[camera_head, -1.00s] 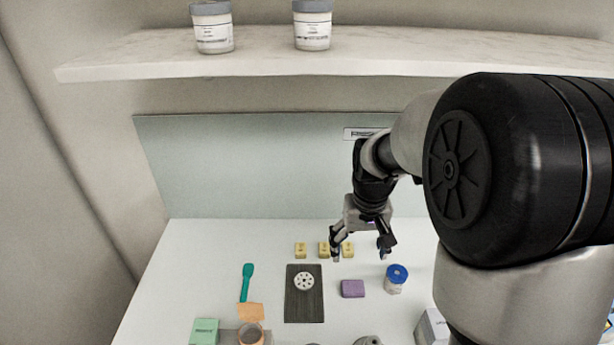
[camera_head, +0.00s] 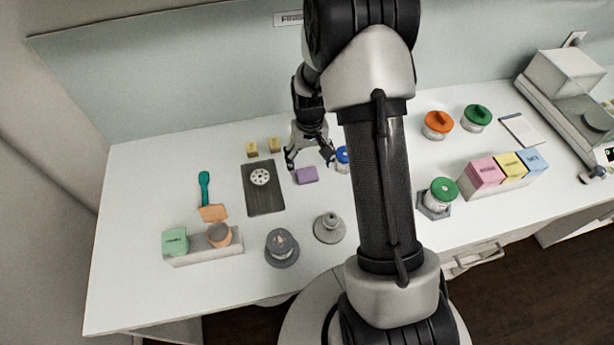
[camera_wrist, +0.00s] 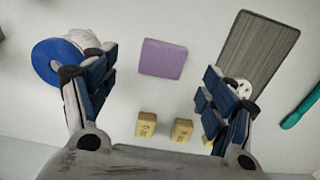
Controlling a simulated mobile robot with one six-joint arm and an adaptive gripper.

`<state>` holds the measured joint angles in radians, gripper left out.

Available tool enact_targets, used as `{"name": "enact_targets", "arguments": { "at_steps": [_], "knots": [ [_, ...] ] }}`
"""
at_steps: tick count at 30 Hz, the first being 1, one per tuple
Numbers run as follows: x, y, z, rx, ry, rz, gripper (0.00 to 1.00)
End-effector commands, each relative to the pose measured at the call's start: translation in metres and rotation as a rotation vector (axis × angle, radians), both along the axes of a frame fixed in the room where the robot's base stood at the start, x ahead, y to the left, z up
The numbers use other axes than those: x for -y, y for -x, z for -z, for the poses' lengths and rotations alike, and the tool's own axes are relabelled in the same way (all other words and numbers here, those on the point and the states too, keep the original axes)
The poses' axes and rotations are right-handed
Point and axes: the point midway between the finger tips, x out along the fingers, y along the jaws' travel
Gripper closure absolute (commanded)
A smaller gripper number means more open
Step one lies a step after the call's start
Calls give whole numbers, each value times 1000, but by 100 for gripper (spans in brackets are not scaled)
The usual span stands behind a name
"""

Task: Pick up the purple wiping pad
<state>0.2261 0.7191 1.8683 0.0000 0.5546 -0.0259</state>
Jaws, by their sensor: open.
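The purple wiping pad (camera_head: 307,175) lies flat on the white table, to the right of a dark board. In the wrist view the pad (camera_wrist: 163,58) shows whole, lying ahead of the gap between the fingers. My gripper (camera_head: 311,163) is open and empty, pointing down above the table just behind the pad, with its fingers spread wide. In the wrist view the blue-padded fingers stand to the left and right, and nothing is between them. I see no contact with the pad.
The dark board (camera_head: 264,198) holds a white disc with holes. A blue-lidded jar (camera_wrist: 58,62) stands beside the left finger in the wrist view. Small yellow blocks (camera_head: 252,149) lie behind the board. A teal spatula (camera_head: 204,188) and a grey cone-like piece (camera_head: 329,227) are nearby.

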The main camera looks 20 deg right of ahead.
Motion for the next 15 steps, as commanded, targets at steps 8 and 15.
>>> {"name": "enact_targets", "arguments": {
  "at_steps": [8,15],
  "knots": [
    [-2,-3,23,-1,0,-1,22],
    [-4,-8,57,-1,-1,-1,22]
  ]
}}
